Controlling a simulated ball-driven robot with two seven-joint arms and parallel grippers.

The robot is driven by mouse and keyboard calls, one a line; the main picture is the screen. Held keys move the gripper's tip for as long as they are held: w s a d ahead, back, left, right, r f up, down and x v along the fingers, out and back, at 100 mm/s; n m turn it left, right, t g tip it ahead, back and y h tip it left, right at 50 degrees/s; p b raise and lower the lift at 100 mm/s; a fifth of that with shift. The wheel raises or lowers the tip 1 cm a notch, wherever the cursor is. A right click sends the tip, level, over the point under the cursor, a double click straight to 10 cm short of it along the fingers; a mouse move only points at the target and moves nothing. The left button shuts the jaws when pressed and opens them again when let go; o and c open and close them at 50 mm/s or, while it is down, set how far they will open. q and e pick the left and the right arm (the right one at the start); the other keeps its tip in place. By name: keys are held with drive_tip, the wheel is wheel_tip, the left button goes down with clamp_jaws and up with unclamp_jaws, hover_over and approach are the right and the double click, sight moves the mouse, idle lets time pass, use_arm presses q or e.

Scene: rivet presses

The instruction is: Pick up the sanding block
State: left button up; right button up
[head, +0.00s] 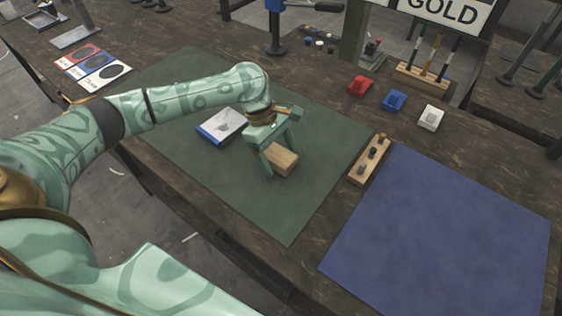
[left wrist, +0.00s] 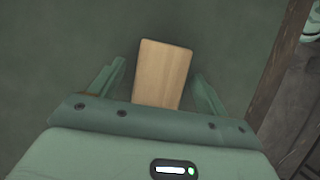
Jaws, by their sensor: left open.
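The sanding block is a light wooden block (head: 282,161) lying on the green mat (head: 290,217). It also shows in the left wrist view (left wrist: 161,74), between the two fingers. My left gripper (head: 280,163) is open over the block, with a finger on either side of it. In the left wrist view, gaps show between the block and both fingers of my left gripper (left wrist: 163,82). The block's near end is hidden by the gripper body there. I cannot tell how far the fingertips are above the mat. My right gripper is not in view.
A white and blue box (head: 221,125) lies behind the gripper on the mat. A wooden strip with dark pegs (head: 370,160) stands between the green mat and the blue mat (head: 440,240). Red (head: 360,86), blue (head: 394,100) and white (head: 430,118) pieces sit farther back.

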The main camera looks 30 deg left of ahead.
sight(284, 157)
use_arm(q)
drive_tip(key=shift+d+f, duration=0.15)
drive_tip(key=shift+f, duration=0.2)
drive_tip(key=shift+r, duration=0.15)
drive_tip(key=shift+c, duration=0.3)
drive_tip(key=c, duration=1.1)
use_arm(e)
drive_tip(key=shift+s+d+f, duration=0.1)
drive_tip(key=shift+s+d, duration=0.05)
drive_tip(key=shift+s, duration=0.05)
use_arm(q)
drive_tip(key=shift+r, duration=0.1)
